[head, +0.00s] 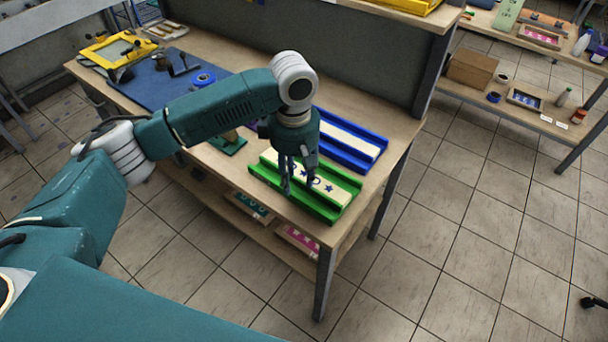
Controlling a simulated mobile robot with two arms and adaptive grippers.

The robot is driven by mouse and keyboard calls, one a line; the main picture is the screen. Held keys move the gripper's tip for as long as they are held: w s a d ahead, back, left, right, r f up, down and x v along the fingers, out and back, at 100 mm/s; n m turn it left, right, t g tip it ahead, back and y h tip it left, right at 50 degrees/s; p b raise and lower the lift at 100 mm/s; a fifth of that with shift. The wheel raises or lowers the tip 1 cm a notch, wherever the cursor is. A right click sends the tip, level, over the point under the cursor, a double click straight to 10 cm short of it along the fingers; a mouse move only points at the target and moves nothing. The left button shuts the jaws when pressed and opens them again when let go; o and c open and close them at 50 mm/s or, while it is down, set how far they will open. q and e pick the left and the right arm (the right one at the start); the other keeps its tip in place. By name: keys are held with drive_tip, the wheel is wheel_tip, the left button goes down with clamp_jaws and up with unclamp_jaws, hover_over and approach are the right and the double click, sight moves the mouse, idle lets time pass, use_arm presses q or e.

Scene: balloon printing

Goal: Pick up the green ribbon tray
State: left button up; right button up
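The green ribbon tray (327,209) lies near the front right corner of the wooden table (349,225). It holds a cream ribbon (340,192) with dark blue stars. My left gripper (298,188) points down over the tray's left half, its dark fingers apart. One finger is at the tray's near side and the other over the ribbon. I cannot tell whether the fingers touch the tray. The gripper and wrist hide part of the tray. My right gripper is not in view.
A blue tray (372,150) with a plain cream ribbon lies just behind the green one. A blue mat (157,88) and a yellow frame (104,50) are farther left. A shelf below holds a pink tray (298,240). Tiled floor is open to the right.

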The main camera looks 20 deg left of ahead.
sight(296, 194)
use_arm(q)
drive_tip(key=shift+f, duration=0.3)
drive_tip(key=shift+f+p, duration=0.3)
drive_tip(key=shift+f, duration=0.1)
wheel_tip(296, 194, down, 4)
drive_tip(key=shift+r+p, duration=0.2)
drive_tip(key=shift+p, duration=0.35)
drive_tip(key=shift+s+f, duration=0.1)
drive_tip(key=shift+f, duration=0.25)
drive_tip(key=shift+c, duration=0.5)
clamp_jaws()
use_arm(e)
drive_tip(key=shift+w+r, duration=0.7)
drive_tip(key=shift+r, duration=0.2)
